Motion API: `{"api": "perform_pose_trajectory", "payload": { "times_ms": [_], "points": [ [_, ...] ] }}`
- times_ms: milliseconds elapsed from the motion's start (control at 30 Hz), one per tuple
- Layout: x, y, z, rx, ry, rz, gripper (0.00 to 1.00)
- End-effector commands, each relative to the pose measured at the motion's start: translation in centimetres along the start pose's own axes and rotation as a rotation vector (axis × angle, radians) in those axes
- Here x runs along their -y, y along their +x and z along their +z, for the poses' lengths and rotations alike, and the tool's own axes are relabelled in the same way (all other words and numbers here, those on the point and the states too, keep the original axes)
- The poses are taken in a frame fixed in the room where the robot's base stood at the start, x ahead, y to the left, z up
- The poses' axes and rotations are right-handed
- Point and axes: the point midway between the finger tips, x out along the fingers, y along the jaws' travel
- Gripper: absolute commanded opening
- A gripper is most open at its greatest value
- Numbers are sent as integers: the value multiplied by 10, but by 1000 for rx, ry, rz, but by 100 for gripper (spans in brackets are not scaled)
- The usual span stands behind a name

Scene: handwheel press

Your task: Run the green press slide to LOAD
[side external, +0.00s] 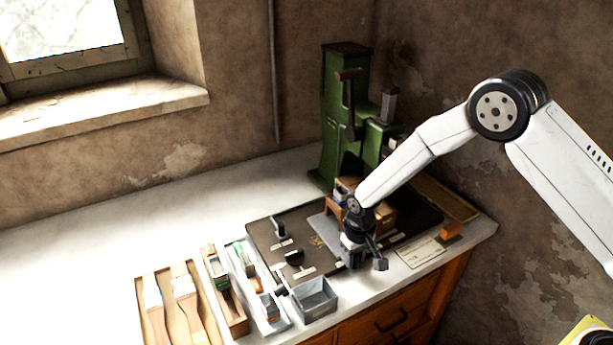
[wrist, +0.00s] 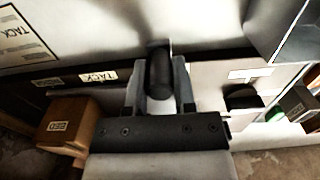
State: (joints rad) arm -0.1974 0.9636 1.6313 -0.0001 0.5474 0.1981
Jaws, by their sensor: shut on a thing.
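The green press (side external: 343,120) stands upright at the back of the bench in the side view, with a brown-tipped lever on its front. I cannot tell its slide's position, and no LOAD mark is readable. My gripper (side external: 357,250) is low over the front edge of the dark board, well in front of the press. In the wrist view my gripper (wrist: 160,90) is shut on a dark rounded handle (wrist: 160,72) between its fingers. What the handle joins is mostly hidden.
The dark board (side external: 268,232) carries small knobs and labels. A grey open bin (side external: 316,298), a brush tray (side external: 140,290) and narrow trays stand left of it. A wooden block (wrist: 68,122) is close beside my gripper. A white card (side external: 420,252) lies at right. The bench's left is clear.

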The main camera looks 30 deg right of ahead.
Motion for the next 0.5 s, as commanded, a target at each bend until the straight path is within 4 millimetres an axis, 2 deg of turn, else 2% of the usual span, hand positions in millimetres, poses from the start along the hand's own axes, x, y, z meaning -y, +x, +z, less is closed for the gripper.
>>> {"api": "perform_pose_trajectory", "payload": {
  "times_ms": [500],
  "points": [
    [44,0,0,-2,-2,0,0]
  ]
}}
